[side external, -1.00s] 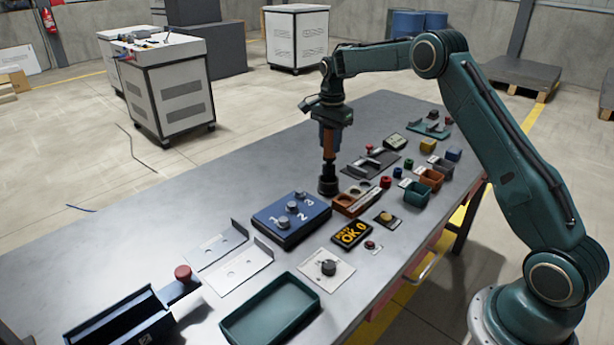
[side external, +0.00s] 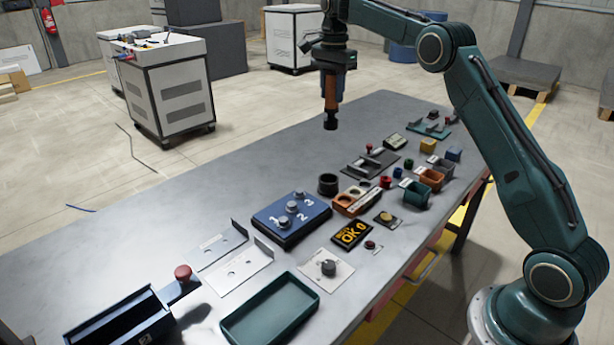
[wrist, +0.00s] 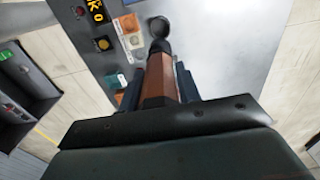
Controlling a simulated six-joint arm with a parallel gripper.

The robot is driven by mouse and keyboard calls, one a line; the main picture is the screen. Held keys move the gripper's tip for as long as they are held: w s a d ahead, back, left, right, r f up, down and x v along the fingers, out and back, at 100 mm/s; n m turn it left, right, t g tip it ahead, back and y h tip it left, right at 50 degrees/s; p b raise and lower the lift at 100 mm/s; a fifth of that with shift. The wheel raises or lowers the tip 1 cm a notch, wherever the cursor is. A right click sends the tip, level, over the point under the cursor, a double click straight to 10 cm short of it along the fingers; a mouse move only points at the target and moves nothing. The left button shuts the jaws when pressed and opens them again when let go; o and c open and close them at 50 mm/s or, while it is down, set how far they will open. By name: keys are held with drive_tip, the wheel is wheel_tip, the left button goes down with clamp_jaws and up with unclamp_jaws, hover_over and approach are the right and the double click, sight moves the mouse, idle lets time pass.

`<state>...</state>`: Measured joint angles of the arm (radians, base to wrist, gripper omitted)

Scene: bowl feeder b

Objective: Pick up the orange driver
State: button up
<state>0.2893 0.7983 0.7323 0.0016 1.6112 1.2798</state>
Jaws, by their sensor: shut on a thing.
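The orange driver (side external: 331,98) hangs upright in my gripper (side external: 331,80), with its black tip pointing down, well above the table. In the wrist view the driver (wrist: 158,80) sits between the two dark fingers of my gripper (wrist: 158,92), which are shut on its orange body. The black round holder (side external: 328,184) stands on the table below the driver and is empty. The holder also shows in the wrist view (wrist: 159,26), beyond the driver's tip.
A blue panel numbered 1, 2, 3 (side external: 270,226), an orange tray (side external: 343,204), a black display (side external: 352,234) and a green tray (side external: 232,327) lie near the holder. Small bins (side external: 414,196) stand to the right. The table's far left side (side external: 200,190) is clear.

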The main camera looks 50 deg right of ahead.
drive_tip(key=shift+r, duration=0.1)
idle(0.6)
drive_tip(key=s+a+f, duration=0.2)
drive_tip(key=a+f, duration=0.2)
drive_tip(key=a, duration=0.7)
drive_tip(key=s+a+f, duration=0.2)
drive_tip(key=a+f, duration=0.3)
drive_tip(key=a, duration=0.6)
drive_tip(key=shift+s+a+f, duration=0.3)
drive_tip(key=shift+s+a, duration=0.05)
drive_tip(key=shift+s, duration=0.05)
drive_tip(key=shift+f, duration=0.1)
drive_tip(key=shift+f, duration=2.3)
